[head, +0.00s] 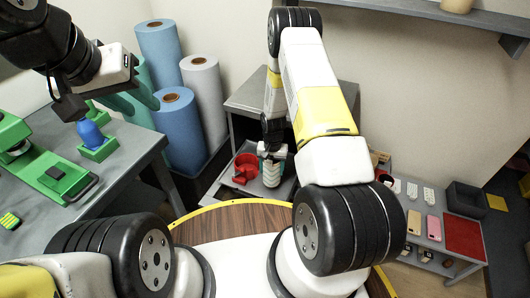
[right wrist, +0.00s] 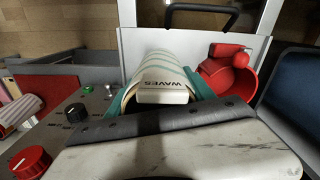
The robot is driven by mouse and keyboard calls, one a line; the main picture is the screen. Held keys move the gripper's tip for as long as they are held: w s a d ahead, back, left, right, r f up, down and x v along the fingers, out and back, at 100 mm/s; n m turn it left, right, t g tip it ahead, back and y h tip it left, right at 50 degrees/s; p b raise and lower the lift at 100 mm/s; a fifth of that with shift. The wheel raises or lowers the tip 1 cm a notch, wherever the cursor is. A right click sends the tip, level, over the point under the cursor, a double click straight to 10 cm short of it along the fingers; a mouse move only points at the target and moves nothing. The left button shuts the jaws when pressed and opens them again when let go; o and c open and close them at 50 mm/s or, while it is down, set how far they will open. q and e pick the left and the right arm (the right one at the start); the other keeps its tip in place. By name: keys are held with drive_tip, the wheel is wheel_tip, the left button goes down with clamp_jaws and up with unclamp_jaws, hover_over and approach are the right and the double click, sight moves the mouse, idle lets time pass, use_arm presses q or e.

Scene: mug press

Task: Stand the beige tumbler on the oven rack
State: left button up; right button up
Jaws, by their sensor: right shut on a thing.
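The beige tumbler (head: 272,178) with pale green stripes is in my right gripper (head: 271,152), over a light grey surface beside the red holder. In the right wrist view, the tumbler (right wrist: 165,66) lies between the teal fingers, its striped side pointing away from the camera. The gripper is shut on it. The fingers hide part of it, and I cannot tell whether its base touches anything. No oven rack can be made out clearly. My left gripper (head: 70,106) is above the left table near a blue object; its jaw opening is unclear.
A red round holder (head: 245,169) stands just left of the tumbler; it also shows in the right wrist view (right wrist: 228,75). A panel with knobs (right wrist: 76,113) lies left of it. A low shelf (head: 430,240) with phones stands right. Blue and grey rolls (head: 180,115) stand behind left.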

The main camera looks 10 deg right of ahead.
drive_tip(key=shift+s+f, duration=0.1)
drive_tip(key=shift+f, duration=1.45)
drive_tip(key=shift+f, duration=0.15)
drive_tip(key=o, duration=1.6)
